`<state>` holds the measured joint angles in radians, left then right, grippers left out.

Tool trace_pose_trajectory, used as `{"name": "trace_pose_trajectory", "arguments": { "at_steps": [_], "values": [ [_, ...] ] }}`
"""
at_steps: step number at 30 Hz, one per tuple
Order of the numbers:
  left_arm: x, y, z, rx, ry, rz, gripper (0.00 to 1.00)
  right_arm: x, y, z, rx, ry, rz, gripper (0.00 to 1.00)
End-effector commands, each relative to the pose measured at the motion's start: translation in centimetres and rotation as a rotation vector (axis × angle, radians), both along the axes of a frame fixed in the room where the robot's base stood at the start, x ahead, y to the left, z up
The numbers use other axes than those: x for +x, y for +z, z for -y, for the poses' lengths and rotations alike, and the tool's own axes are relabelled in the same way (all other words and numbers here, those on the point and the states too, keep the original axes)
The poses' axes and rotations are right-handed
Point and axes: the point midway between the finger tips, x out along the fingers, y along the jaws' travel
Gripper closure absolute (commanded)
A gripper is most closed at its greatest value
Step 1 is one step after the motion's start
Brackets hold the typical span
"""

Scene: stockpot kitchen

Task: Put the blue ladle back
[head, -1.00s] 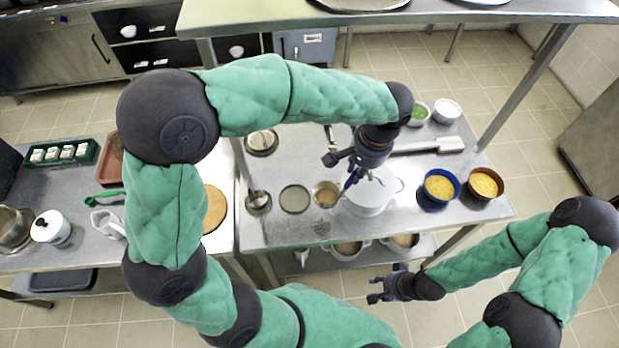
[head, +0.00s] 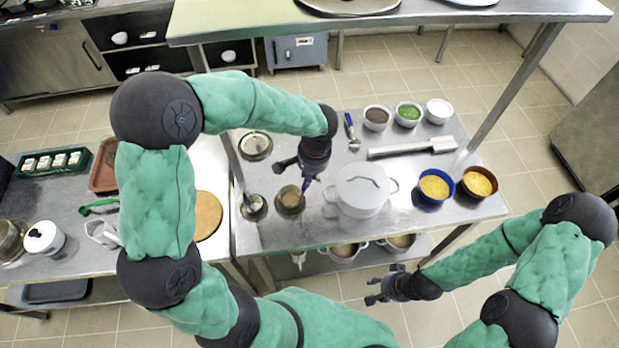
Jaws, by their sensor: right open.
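My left gripper (head: 306,180) is over the left half of the steel table, left of the white pot. A blue handle (head: 307,185) shows at its fingers, and the round bowl of the blue ladle (head: 290,198) shows just below and left. The bowl appears over a round metal dish, which it mostly covers; I cannot tell if they touch. The gripper looks shut on the handle, though its fingers are partly hidden. Another blue-handled utensil (head: 350,128) lies farther back. My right gripper (head: 376,290) is open and empty in front of the table.
The lidded white pot (head: 361,190) stands right of the ladle. Another metal dish with a utensil (head: 255,205) is at the left, and a round metal dish (head: 256,145) is behind.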

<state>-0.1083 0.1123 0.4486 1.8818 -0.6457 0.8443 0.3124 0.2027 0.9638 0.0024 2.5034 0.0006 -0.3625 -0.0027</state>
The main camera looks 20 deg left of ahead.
Motion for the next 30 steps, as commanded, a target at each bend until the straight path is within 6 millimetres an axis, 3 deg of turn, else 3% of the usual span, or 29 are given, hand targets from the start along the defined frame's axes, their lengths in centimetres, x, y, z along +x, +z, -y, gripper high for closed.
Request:
{"name": "trace_pose_trajectory", "arguments": {
  "at_steps": [4, 11, 12, 14, 25, 30],
  "values": [
    [0.0, -1.8, 0.0, 0.001, -0.001, -0.002, 1.0, 0.0, 0.1, 0.0, 0.0, 0.0, 0.0, 0.58],
    [0.0, -1.9, 0.0, 0.0, 0.0, -0.001, 1.0, 0.0, 0.0, 0.0, 0.0, 0.0, 0.0, 0.58],
    [-0.1, -1.9, 0.0, 0.001, 0.0, -0.002, 0.66, 0.0, 0.0, 0.0, 0.0, 0.0, 0.0, 0.58],
    [-0.1, -1.9, 0.0, 0.001, 0.0, -0.002, 0.53, 0.0, 0.0, 0.0, 0.0, 0.0, 0.0, 0.58],
    [0.0, -1.6, 0.1, 0.0, 0.0, 0.0, 0.53, 0.0, 0.1, 0.0, 0.0, 0.0, 0.0, 0.58],
    [0.1, 0.3, 0.3, 0.001, 0.0, 0.004, 0.53, 0.0, 0.2, 0.0, 0.0, 0.0, 0.0, 0.58]
  ]
}}
